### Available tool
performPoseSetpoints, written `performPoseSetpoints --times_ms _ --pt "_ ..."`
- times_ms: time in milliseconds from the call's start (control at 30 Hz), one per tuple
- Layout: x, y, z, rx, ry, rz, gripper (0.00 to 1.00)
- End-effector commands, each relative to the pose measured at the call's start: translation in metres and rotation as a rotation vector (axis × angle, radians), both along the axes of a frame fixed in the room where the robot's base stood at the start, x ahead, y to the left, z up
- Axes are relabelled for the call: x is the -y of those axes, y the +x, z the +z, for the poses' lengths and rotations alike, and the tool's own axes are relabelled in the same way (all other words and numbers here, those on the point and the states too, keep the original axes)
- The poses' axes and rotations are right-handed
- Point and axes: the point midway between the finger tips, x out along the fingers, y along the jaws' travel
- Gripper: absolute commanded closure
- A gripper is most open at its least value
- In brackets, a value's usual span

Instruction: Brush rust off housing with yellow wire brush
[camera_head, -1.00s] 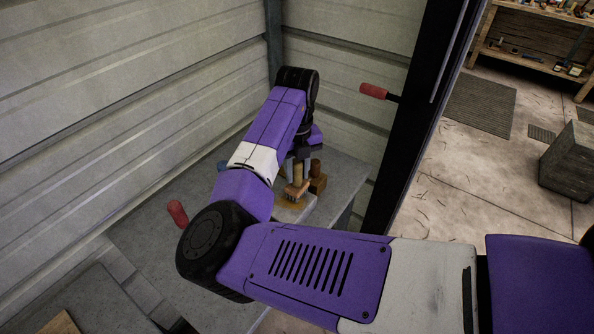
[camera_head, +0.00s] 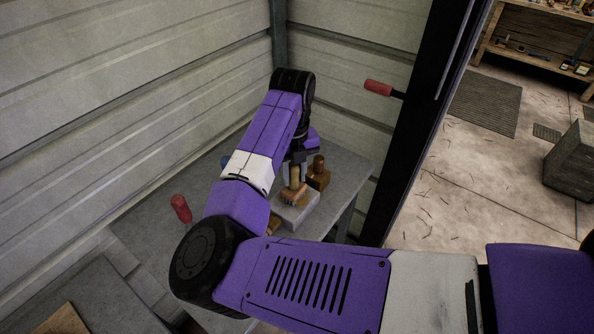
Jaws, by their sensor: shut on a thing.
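My gripper (camera_head: 297,166) points down and is shut on the tan-yellow handle of a brush (camera_head: 295,178). The brush is upright, with its wide orange-brown head (camera_head: 293,196) low over the top of a pale grey block, which looks like the housing (camera_head: 297,215). The head appears to touch the block's top, but contact is too small to confirm. The block sits on the grey bench. My arm hides part of its left side. No clear rust patch shows on the visible part of the top.
A brown wooden piece with a knob (camera_head: 318,175) stands just behind and right of the block. A blue item (camera_head: 224,162) is partly hidden. Another red handle (camera_head: 378,88) is by the dark post (camera_head: 412,120).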

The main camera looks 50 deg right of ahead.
Motion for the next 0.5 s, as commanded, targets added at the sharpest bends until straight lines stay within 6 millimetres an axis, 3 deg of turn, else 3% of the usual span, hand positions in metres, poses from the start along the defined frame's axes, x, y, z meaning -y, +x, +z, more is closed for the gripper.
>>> performPoseSetpoints --times_ms 500 --pt "-0.009 0.0002 -0.0006 0.001 -0.001 0.001 1.0"
